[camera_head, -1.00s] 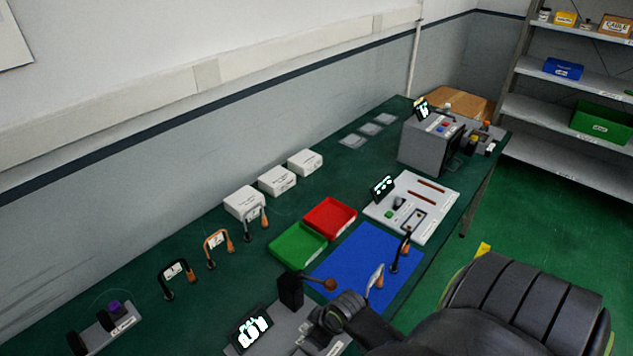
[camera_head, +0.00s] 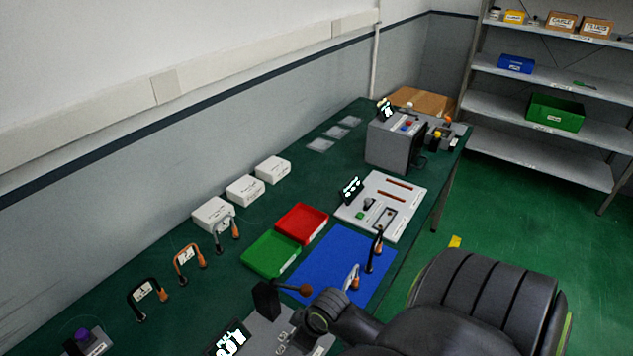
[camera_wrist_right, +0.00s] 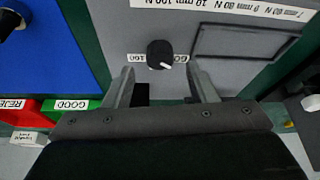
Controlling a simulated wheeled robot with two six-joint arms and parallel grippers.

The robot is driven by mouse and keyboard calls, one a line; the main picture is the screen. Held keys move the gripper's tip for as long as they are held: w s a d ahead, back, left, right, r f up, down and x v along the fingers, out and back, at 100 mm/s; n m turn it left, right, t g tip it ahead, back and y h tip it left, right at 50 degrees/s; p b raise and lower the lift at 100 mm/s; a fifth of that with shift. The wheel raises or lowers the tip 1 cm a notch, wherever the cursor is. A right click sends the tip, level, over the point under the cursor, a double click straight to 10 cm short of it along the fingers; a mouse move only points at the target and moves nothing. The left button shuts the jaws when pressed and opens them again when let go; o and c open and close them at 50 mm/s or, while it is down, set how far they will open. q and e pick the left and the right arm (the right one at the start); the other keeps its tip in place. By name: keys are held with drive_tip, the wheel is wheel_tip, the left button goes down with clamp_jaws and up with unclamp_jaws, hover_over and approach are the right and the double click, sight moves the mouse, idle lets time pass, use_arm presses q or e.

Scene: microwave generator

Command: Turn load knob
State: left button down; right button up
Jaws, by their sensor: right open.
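A round black knob (camera_wrist_right: 160,53) with a white pointer sits on a grey panel (camera_wrist_right: 205,75) in the right wrist view. Its pointer is toward the lower right, and small labels flank it. My right gripper (camera_wrist_right: 161,72) is open, with one finger to each side of the knob in the picture. I cannot tell whether either finger touches it. In the head view the knob does not show clearly; my dark arm covers part of the near panel (camera_head: 262,338). That panel carries a lit display (camera_head: 228,340) and a lever with a brown ball (camera_head: 305,289). My left gripper is not in view.
A blue mat (camera_head: 340,265) lies beyond the near panel, beside a green tray (camera_head: 270,255) and a red tray (camera_head: 301,222). Small upright handles (camera_head: 186,261) stand along the table's wall side. A second panel (camera_head: 405,205) and a grey machine (camera_head: 390,145) stand farther back.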

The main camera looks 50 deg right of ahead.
drive_tip(key=v, duration=1.4)
drive_tip(key=shift+b, duration=0.3)
drive_tip(key=shift+s, duration=0.1)
